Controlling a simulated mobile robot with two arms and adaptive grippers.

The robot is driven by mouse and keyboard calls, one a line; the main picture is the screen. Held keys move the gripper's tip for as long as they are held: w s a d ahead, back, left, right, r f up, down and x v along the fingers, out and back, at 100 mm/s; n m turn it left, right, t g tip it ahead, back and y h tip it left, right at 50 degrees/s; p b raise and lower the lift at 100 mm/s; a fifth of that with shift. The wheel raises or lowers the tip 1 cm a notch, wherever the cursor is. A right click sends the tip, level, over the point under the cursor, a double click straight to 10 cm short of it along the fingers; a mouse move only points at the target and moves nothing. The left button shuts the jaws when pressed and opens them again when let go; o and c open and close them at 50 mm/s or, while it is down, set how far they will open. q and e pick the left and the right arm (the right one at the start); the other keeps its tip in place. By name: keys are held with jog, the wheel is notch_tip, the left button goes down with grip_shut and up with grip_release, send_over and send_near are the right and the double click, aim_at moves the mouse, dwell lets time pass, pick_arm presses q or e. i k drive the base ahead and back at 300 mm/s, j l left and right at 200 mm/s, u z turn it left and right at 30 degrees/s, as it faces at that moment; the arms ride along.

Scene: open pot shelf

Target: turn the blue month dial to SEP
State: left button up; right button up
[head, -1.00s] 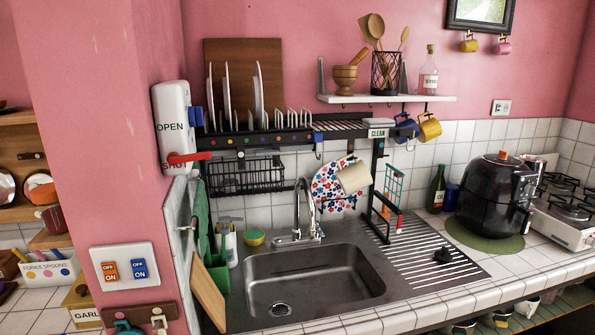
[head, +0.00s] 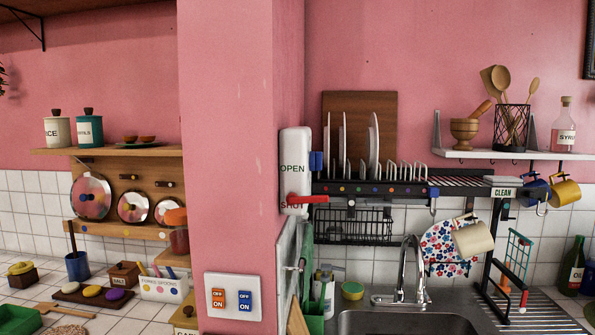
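I see no blue month dial with month names in the head view. A white box (head: 294,170) marked OPEN and SHUT is on the pink wall's edge, with a red lever (head: 308,199) pointing right at its lower part. A small blue part (head: 316,161) sits at the box's right side; I cannot tell what it is. A switch plate (head: 232,296) holds an orange switch (head: 217,300) and a blue switch (head: 245,301), both marked OFF and ON. Neither of my grippers is in view.
A pink wall pillar (head: 225,150) divides the view. Left of it are a shelf (head: 110,151) with canisters, hanging pan lids (head: 133,207) and a tiled counter with small items. On the right are a dish rack (head: 400,190), a tap (head: 408,270) and a sink (head: 400,322).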

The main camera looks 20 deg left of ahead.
aim_at(315, 158)
jog(key=l+u, duration=0.45)
jog(key=k+l+u, duration=0.1)
jog(key=l+u, duration=0.4)
jog(key=i+l+u, duration=0.3)
jog(key=l+u, duration=0.35)
jog(key=i+j, duration=0.05)
jog(key=j, duration=0.05)
